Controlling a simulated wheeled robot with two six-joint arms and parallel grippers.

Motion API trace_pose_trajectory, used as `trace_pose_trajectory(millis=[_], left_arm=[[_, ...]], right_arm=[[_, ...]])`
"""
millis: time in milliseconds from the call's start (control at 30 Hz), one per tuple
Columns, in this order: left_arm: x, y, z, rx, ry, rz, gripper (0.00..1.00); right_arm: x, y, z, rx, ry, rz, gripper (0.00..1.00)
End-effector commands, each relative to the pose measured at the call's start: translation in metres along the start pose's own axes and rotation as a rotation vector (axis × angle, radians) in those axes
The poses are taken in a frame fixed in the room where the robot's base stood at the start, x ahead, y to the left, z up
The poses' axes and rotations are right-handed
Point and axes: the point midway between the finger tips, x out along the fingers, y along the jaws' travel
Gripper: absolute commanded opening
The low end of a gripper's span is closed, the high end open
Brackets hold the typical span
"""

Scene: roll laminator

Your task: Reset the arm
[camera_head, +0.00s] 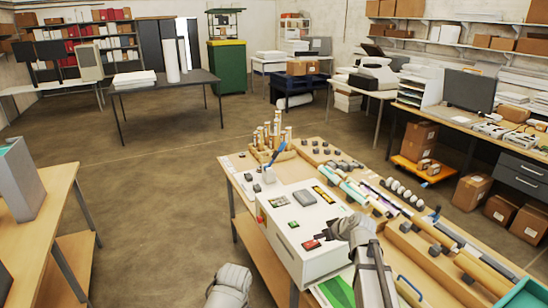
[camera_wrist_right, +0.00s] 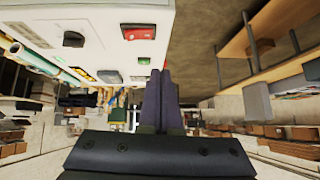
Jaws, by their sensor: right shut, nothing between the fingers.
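My right arm rises from the bottom of the head view over the near corner of the white laminator (camera_head: 300,262). My right gripper (camera_head: 326,235) shows small and dark there, near the red control. In the right wrist view, my right gripper (camera_wrist_right: 165,82) is shut, with its two dark fingers side by side and nothing between them. The fingers overlap the edge of the white panel (camera_wrist_right: 100,45) in that picture; I cannot tell whether they touch it. A grey rounded part of my left arm shows at the bottom of the head view, with its gripper out of frame.
The wooden workbench (camera_head: 245,168) carries rolls, small black blocks and a wooden holder with upright cylinders (camera_head: 271,133). Another wooden table (camera_head: 62,185) stands at left. Open floor (camera_head: 150,200) lies between them. A cardboard-box desk area (camera_head: 470,190) is at right.

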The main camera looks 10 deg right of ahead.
Motion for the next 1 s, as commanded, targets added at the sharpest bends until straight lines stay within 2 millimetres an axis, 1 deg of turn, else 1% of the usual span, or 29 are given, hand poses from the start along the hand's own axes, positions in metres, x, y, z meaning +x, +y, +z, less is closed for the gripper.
trace_pose_trajectory(millis=[33, 67, 167, 200, 267, 300, 367, 400, 433, 500, 600, 700, 800, 900, 1000], left_arm=[[0.018, 0.002, -0.001, 0.001, 0.000, 0.000, 0.50], [0.026, 0.002, -0.002, 0.002, 0.000, 0.000, 0.50], [0.059, 0.005, -0.004, 0.006, 0.001, -0.001, 0.50], [0.072, 0.006, -0.005, 0.008, 0.001, -0.001, 0.50], [0.093, 0.008, -0.006, 0.011, 0.002, -0.002, 0.50], [0.105, 0.009, -0.007, 0.012, 0.002, -0.002, 0.50], [0.124, 0.011, -0.008, 0.015, 0.002, -0.003, 0.50], [0.137, 0.012, -0.009, 0.017, 0.003, -0.003, 0.50], [0.146, 0.013, -0.009, 0.018, 0.003, -0.003, 0.50], [0.165, 0.015, -0.011, 0.021, 0.003, -0.004, 0.50], [0.187, 0.017, -0.012, 0.025, 0.004, -0.004, 0.50], [0.202, 0.018, -0.013, 0.029, 0.004, -0.005, 0.50], [0.211, 0.018, -0.014, 0.031, 0.004, -0.005, 0.50], [0.214, 0.019, -0.014, 0.032, 0.005, -0.005, 0.50], [0.213, 0.019, -0.014, 0.032, 0.005, -0.005, 0.50]], right_arm=[[0.014, -0.018, 0.019, -0.005, -0.031, -0.017, 0.00], [0.021, -0.029, 0.030, -0.008, -0.055, -0.028, 0.00], [0.047, -0.077, 0.077, -0.016, -0.168, -0.063, 0.00], [0.056, -0.097, 0.099, -0.018, -0.221, -0.072, 0.00], [0.067, -0.124, 0.132, -0.021, -0.304, -0.078, 0.00], [0.073, -0.141, 0.154, -0.023, -0.359, -0.076, 0.00], [0.080, -0.164, 0.187, -0.027, -0.440, -0.065, 0.00], [0.083, -0.177, 0.209, -0.029, -0.491, -0.052, 0.00], [0.084, -0.186, 0.225, -0.031, -0.528, -0.040, 0.00], [0.086, -0.203, 0.259, -0.035, -0.607, -0.005, 0.00], [0.086, -0.220, 0.298, -0.039, -0.696, 0.054, 0.00], [0.082, -0.230, 0.325, -0.041, -0.757, 0.108, 0.00], [0.079, -0.235, 0.341, -0.041, -0.794, 0.150, 0.00], [0.076, -0.237, 0.347, -0.041, -0.811, 0.172, 0.00], [0.075, -0.238, 0.348, -0.039, -0.816, 0.180, 0.00]])
